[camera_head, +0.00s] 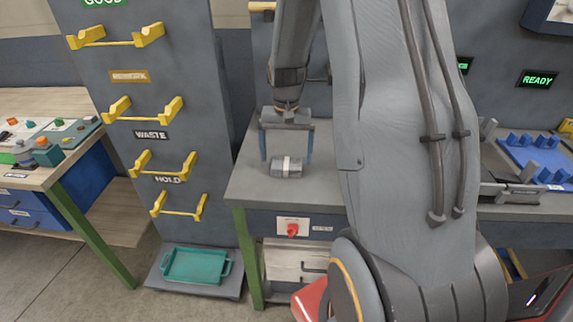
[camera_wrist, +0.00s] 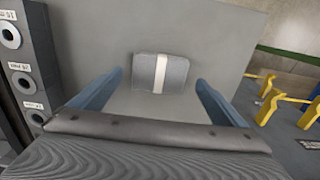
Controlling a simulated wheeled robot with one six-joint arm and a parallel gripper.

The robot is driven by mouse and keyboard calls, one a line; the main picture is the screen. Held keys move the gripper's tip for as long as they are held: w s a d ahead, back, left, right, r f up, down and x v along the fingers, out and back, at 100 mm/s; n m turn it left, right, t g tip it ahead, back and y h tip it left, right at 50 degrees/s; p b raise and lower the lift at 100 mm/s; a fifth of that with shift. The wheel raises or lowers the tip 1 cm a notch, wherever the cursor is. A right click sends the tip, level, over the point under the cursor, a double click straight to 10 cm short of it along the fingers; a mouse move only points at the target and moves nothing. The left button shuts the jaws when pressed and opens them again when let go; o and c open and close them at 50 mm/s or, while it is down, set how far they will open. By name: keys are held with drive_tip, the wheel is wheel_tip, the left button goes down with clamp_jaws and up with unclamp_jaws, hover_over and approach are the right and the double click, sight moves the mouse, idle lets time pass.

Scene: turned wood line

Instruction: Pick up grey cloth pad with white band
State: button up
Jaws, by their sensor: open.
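The grey cloth pad with a white band (camera_head: 280,168) lies on the grey bench top, near its left part in the head view. In the wrist view the pad (camera_wrist: 174,75) lies flat ahead of the fingers, with its white band (camera_wrist: 160,73) running across its middle. My gripper (camera_head: 287,158) is above the bench with its two blue fingers spread wide on either side of the pad. In the wrist view my gripper (camera_wrist: 159,85) is open and empty, and the pad sits between and beyond the fingertips. I cannot tell whether the fingertips touch the bench.
The grey bench top (camera_head: 245,185) is clear around the pad. A grey panel with yellow brackets (camera_head: 165,178) stands to the left, with a teal tray (camera_head: 196,266) at its foot. A blue tray (camera_head: 535,158) lies at the right. A red knob (camera_head: 292,230) is on the bench front.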

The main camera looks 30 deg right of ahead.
sight(286, 163)
drive_tip(key=shift+f, duration=1.1)
drive_tip(key=shift+c, duration=0.4)
drive_tip(key=c, duration=1.1)
drive_tip(key=shift+o, duration=0.2)
drive_tip(key=shift+r, duration=0.1)
wheel_tip(286, 163, up, 10)
drive_tip(key=b, duration=0.2)
